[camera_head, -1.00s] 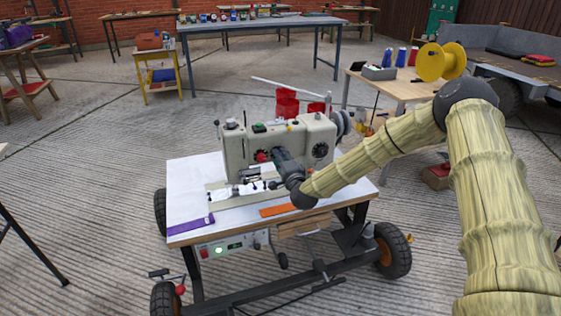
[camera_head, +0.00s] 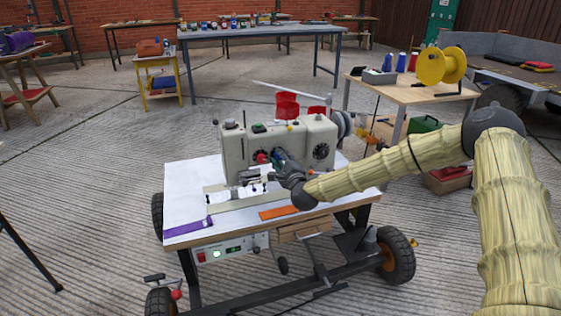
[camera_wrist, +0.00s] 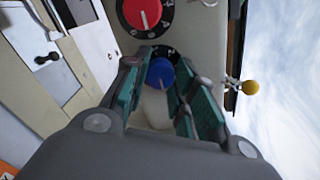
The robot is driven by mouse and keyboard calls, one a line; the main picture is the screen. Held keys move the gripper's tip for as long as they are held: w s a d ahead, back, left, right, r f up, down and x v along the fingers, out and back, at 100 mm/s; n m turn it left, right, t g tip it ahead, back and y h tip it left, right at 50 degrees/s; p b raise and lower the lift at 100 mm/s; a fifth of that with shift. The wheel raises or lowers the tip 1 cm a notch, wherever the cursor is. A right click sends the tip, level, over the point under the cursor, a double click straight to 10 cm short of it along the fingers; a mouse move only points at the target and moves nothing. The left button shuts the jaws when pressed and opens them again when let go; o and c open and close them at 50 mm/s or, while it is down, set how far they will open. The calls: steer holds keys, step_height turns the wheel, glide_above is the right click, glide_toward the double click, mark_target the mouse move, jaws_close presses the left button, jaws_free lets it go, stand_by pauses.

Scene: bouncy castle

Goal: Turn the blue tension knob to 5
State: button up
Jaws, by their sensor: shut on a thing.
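The cream sewing machine (camera_head: 234,148) stands on a wheeled white-topped table. In the wrist view, the blue tension knob (camera_wrist: 160,73) sits between my gripper's (camera_wrist: 160,88) green-padded fingers, and they are shut on it. A black numbered dial (camera_wrist: 168,52) shows partly behind the knob; the fingers hide much of its scale, and I cannot read the knob's setting. In the head view my gripper (camera_head: 278,160) is at the machine's front face, and it largely hides the blue knob.
A red knob (camera_wrist: 142,10) on a black dial is close beside the blue one. A yellow ball (camera_wrist: 250,87) sticks out from the machine. A purple strip (camera_head: 188,227) and an orange strip (camera_head: 279,212) lie on the tabletop (camera_head: 185,185). A thread stand is behind right.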

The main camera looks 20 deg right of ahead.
steer(key=shift+f, duration=0.1)
steer(key=o, duration=1)
steer(key=shift+o, duration=0.2)
steer(key=shift+s, duration=0.15)
steer(key=s, duration=1.1)
steer(key=shift+s+d, duration=0.2)
steer(key=shift+s, duration=0.2)
